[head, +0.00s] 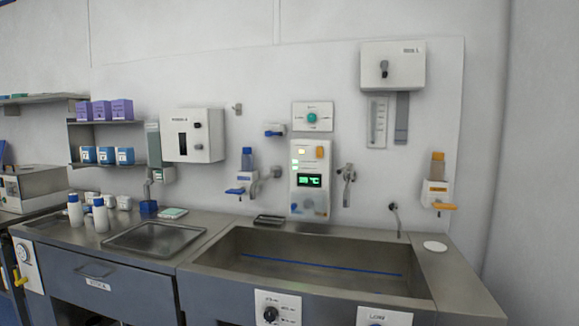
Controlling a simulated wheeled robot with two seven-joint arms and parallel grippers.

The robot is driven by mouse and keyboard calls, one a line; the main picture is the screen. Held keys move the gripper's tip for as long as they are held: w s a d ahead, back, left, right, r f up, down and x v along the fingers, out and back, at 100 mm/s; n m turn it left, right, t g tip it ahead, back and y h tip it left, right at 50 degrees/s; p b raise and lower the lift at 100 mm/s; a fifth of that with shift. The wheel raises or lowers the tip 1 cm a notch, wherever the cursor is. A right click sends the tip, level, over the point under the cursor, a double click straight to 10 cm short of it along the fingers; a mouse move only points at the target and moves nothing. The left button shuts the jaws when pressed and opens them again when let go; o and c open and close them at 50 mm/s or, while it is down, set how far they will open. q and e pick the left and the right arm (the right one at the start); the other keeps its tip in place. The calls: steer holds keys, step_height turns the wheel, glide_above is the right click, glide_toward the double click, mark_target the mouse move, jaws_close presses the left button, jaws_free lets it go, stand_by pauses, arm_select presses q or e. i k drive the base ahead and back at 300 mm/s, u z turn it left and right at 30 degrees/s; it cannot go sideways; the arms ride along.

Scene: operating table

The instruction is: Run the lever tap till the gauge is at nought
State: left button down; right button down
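A metal tap with a lever-like top (347,178) sticks out of the wall panel above the wide steel trough sink (300,250). Another wall spout (262,184) is to its left, and a thin curved spout (396,215) is to its right. I cannot tell for certain which is the lever tap. A narrow upright scale (377,122) hangs under a white wall box (398,66); it may be the gauge, but its reading is too small to make out. No running water is visible. Neither of my grippers is in view.
A control panel (309,186) with a lit green display is between the spouts. Dispensers with a blue lever (236,191) and an orange lever (440,207) flank them. White bottles (75,211) stand on the left counter. The trough holds only a blue line.

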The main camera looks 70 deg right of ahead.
mark_target(349, 165)
steer(key=i, duration=0.65)
steer(key=z, duration=4.8)
steer(key=k, duration=0.45)
steer(key=u, duration=0.65)
